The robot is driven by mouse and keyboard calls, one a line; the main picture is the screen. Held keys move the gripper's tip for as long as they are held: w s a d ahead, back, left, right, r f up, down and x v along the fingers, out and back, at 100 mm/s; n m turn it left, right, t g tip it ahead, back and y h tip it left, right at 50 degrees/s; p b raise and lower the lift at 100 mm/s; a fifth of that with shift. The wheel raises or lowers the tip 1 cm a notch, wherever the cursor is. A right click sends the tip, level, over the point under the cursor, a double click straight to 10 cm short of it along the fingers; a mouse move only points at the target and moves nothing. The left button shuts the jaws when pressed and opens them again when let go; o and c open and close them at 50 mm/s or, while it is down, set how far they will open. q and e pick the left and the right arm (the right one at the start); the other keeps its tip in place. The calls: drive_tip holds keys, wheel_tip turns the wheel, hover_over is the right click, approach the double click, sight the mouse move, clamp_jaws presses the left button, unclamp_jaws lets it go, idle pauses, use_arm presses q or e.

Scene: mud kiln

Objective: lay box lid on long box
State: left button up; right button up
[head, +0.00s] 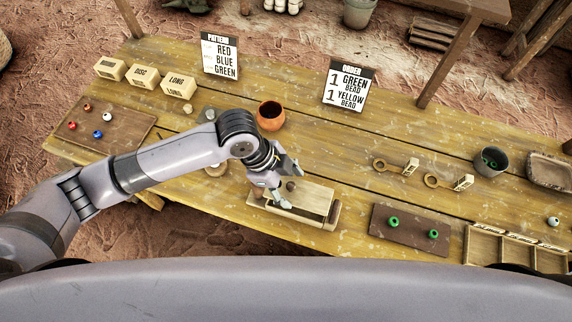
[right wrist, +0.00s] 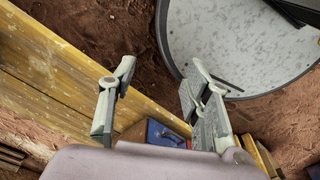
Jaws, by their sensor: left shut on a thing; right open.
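The long box (head: 330,222) is a pale wooden box near the table's front edge in the head view. The box lid (head: 312,196) is a flat pale board with a dark round knob. It lies over or just above most of the box, with a dark gap at the right end. I cannot tell whether it rests fully on the rim. My left gripper (head: 287,187) is shut on the lid at its knob, and its fingers hide the left part. My right gripper (right wrist: 160,78) is open and empty in the right wrist view, beside the table and away from the box.
An orange pot (head: 270,115) stands behind the left gripper. A brown board (head: 410,228) with green beads lies right of the box, and a divided tray (head: 515,249) is farther right. Labelled wooden blocks (head: 145,76) and two sign cards (head: 348,86) stand at the back.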

sight(285, 190)
use_arm(q)
drive_tip(key=shift+w, duration=0.1)
drive_tip(key=shift+r+p, duration=0.1)
drive_tip(key=shift+p, duration=0.4)
wheel_tip(285, 190, down, 3)
drive_tip(key=shift+f+b, duration=0.15)
drive_tip(key=shift+b, duration=0.85)
drive_tip(key=shift+f+b, duration=0.45)
drive_tip(key=shift+f, duration=0.5)
use_arm(e)
drive_tip(key=shift+w+d+f, duration=0.1)
drive_tip(key=shift+d+f, duration=0.1)
drive_tip(key=shift+f, duration=0.75)
use_arm(q)
drive_tip(key=shift+f, duration=0.1)
use_arm(e)
drive_tip(key=shift+d, duration=0.3)
use_arm(q)
drive_tip(key=shift+f, duration=0.3)
drive_tip(key=shift+p, duration=0.7)
use_arm(e)
drive_tip(key=shift+a+r, duration=0.15)
drive_tip(key=shift+r, duration=0.55)
use_arm(q)
drive_tip(key=shift+f, duration=0.65)
use_arm(e)
drive_tip(key=shift+f, duration=0.25)
